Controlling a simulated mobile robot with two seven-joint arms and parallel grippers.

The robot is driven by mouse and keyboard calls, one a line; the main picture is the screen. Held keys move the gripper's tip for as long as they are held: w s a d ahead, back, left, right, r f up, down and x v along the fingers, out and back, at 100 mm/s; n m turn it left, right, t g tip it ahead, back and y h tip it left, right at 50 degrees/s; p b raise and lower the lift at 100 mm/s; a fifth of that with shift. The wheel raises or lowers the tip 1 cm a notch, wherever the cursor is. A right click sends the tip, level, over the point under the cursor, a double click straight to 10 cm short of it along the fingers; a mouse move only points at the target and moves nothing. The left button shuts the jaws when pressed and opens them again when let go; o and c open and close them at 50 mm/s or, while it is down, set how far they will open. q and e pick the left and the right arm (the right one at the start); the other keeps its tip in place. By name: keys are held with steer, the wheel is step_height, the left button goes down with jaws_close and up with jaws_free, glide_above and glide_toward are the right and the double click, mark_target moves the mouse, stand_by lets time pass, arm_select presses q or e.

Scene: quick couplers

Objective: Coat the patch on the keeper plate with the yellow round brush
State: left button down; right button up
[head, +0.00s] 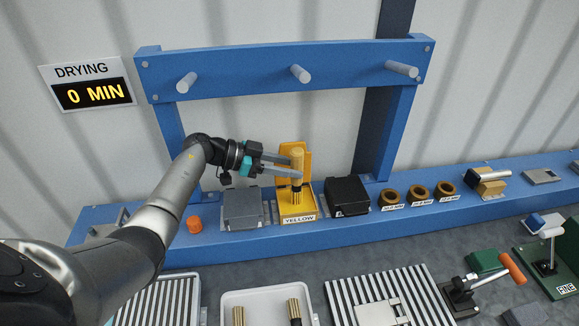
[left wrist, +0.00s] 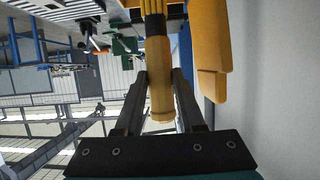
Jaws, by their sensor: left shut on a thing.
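My left gripper (head: 299,172) is shut on a brush (head: 297,157) with a pale yellow-tan handle and a dark lower end. The brush stands about upright over the open yellow box (head: 312,209) labelled YELLOW, its lower end in or just above the box; I cannot tell which. In the left wrist view the brush handle (left wrist: 160,85) lies between the two fingers of the gripper (left wrist: 160,78). A flat light metal plate (head: 378,314) lies on the striped mat at the bottom; it may be the keeper plate. No patch is clear on it. My right gripper is not in view.
The yellow lid (head: 283,150) stands open behind the brush. Shut dark boxes stand on both sides, grey (head: 242,208) and black (head: 347,195). A blue peg frame (head: 240,70) rises behind. A white tray (head: 268,295) with brass-coloured cylinders lies in front. A sign (head: 93,94) reads 0 MIN.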

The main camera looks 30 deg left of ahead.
arm_select(q)
steer(key=shift+s+f, duration=0.1)
steer(key=shift+f, duration=0.1)
steer(key=shift+s+f, duration=0.1)
steer(key=shift+f, duration=0.1)
stand_by(0.6)
steer(key=shift+d, duration=0.1)
step_height(320, 180, up, 8)
steer(key=p, duration=0.7)
steer(key=shift+w+f+p, duration=0.2)
steer(key=shift+p, duration=0.15)
stand_by(0.3)
